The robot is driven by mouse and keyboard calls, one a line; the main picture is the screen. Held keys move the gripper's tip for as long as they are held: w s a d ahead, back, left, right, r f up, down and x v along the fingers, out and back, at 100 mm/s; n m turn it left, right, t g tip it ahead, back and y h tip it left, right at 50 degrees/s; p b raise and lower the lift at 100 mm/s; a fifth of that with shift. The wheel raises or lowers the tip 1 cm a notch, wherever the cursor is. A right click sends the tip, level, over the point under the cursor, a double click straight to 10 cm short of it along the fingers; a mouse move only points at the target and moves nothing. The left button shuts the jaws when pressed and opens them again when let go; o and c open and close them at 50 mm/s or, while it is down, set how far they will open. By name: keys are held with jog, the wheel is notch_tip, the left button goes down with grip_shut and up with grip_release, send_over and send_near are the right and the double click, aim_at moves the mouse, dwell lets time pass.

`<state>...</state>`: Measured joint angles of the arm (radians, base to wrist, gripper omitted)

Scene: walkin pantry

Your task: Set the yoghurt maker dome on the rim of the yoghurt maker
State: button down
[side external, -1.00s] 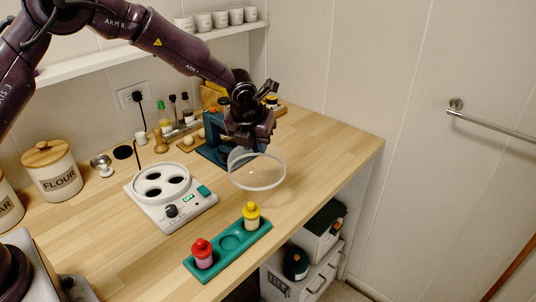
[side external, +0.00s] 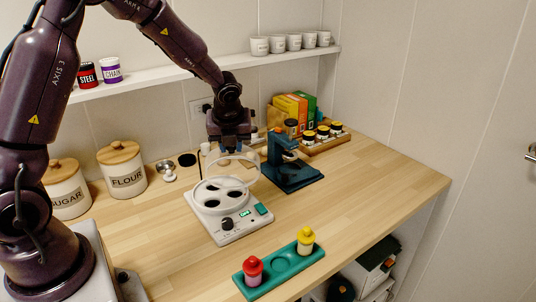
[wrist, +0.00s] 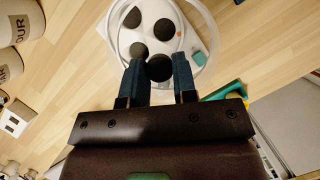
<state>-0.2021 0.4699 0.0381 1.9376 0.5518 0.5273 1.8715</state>
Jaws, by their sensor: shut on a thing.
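The yoghurt maker (side external: 238,229) is a white appliance with dark round wells, a black knob and a lit green display, standing on the wooden counter. My gripper (side external: 232,148) is above it, pointing down, shut on the clear yoghurt maker dome (side external: 258,172). The dome is over the wells and looks somewhat tilted; I cannot tell whether its edge touches the rim. In the wrist view, the dome (wrist: 207,72) shows as a pale see-through ring around the wells of the yoghurt maker (wrist: 178,15), with my gripper's fingers (wrist: 160,75) at its near side.
A dark blue stand-like device (side external: 290,172) is close on the right. A teal tray (side external: 280,264) with a red-capped jar (side external: 253,270) and a yellow-capped jar (side external: 305,241) lies in front. Canisters (side external: 122,172) stand left. A shelf (side external: 180,73) runs behind.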

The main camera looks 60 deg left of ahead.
aim_at(215, 150)
jog(key=s+a+n, duration=0.1)
jog(key=s+a+n+g, duration=0.1)
jog(key=a+n, duration=0.1)
jog(key=shift+a, duration=0.15)
jog(key=shift+s+n+g, duration=0.2)
jog(key=shift+n+g, duration=0.1)
jog(key=shift+n, duration=0.4)
jog(key=shift+y, duration=0.3)
jog(key=shift+f, duration=3.25)
jog(key=shift+f, duration=0.5)
jog(key=shift+c, duration=1.7)
grip_release()
jog(key=shift+r, duration=0.1)
jog(key=shift+r, duration=3.35)
